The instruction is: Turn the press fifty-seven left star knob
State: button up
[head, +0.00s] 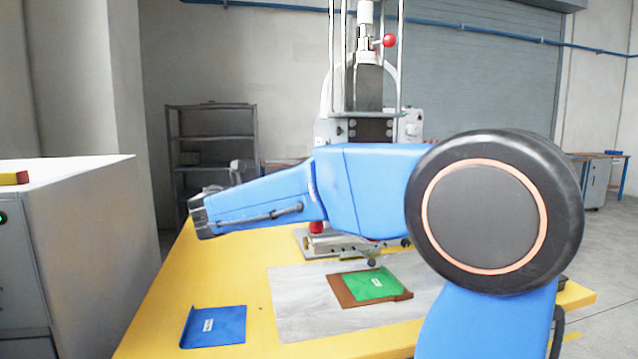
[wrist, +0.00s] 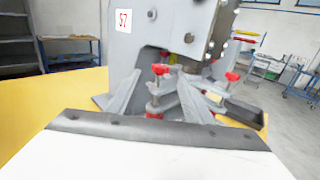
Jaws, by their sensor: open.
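The grey press (head: 368,130) stands at the back of the yellow table. In the wrist view the press (wrist: 190,25) is close and carries a white label (wrist: 124,20) with red figures that look like 57. A red star knob (wrist: 160,70) sits on an upright threaded rod left of centre. Another red star knob (wrist: 232,76) is further right. In the head view one red knob (head: 317,227) shows low, under my arm. My gripper (head: 240,171) is at the left end of my blue arm, apart from the knobs and empty. Its fingertips are not clear in either view.
A red-ball lever (head: 389,40) is high on the press. A white cabinet (head: 85,235) stands left. My arm hides much of the lower press.

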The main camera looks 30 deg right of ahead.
jog(key=x, duration=1.3)
jog(key=shift+w+d, duration=0.2)
jog(key=shift+d, duration=0.1)
jog(key=shift+c, duration=0.5)
jog(key=c, duration=0.9)
